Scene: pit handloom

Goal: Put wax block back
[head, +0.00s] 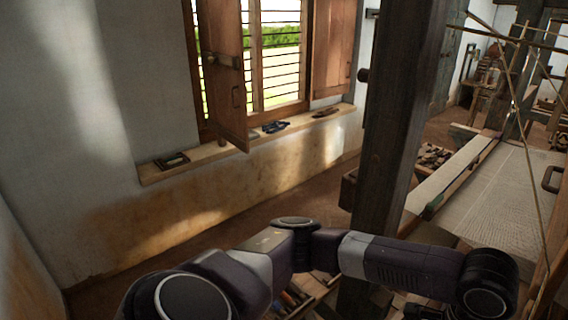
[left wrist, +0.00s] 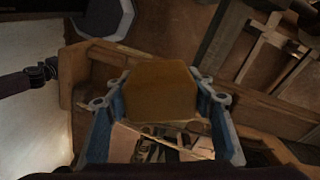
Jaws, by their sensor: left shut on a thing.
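In the left wrist view, a brown, six-sided wax block (left wrist: 160,88) sits between the blue fingers of my left gripper (left wrist: 160,104). The gripper is shut on it, with a finger along each side. The block hides part of what lies beneath it. A wooden frame or box (left wrist: 100,62) shows below and around the block; I cannot tell whether the block touches it. I do not make out my right gripper.
In the head view, a thick dark post (head: 393,130) stands close beyond my arm. The loom with pale cloth (head: 495,205) is at the right. A window sill (head: 215,152) holds several small dark items. Wooden pieces (left wrist: 265,50) lie at the upper right of the wrist view.

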